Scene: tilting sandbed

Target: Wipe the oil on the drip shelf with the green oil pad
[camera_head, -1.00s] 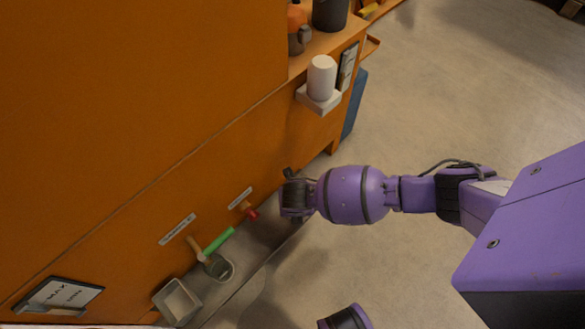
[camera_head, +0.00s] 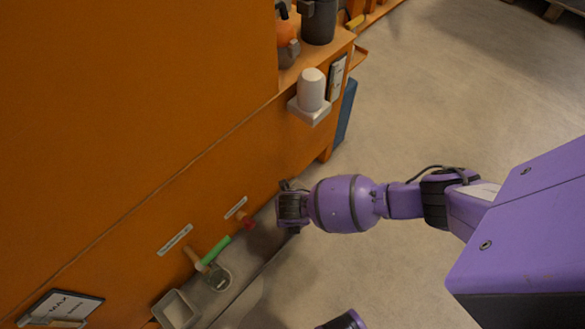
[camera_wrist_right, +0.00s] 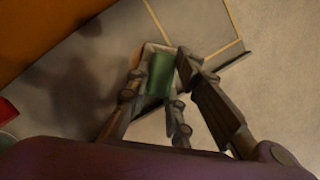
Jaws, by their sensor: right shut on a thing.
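The drip shelf (camera_head: 232,287) is a grey ledge along the foot of the orange machine, in the head view. My right gripper (camera_head: 291,210) is at the shelf's far right end, beyond the red-handled tap. In the right wrist view my right gripper (camera_wrist_right: 165,85) is shut on the green oil pad (camera_wrist_right: 160,75), which sits between the fingers. The pad is hidden in the head view. A dark patch shows on the grey surface at left in the wrist view; I cannot tell oil from shadow. My left gripper is not in view.
A red-handled tap (camera_head: 247,222) is close to my right gripper. A white cylinder (camera_head: 311,90) stands on a small bracket. Floor is clear at right.

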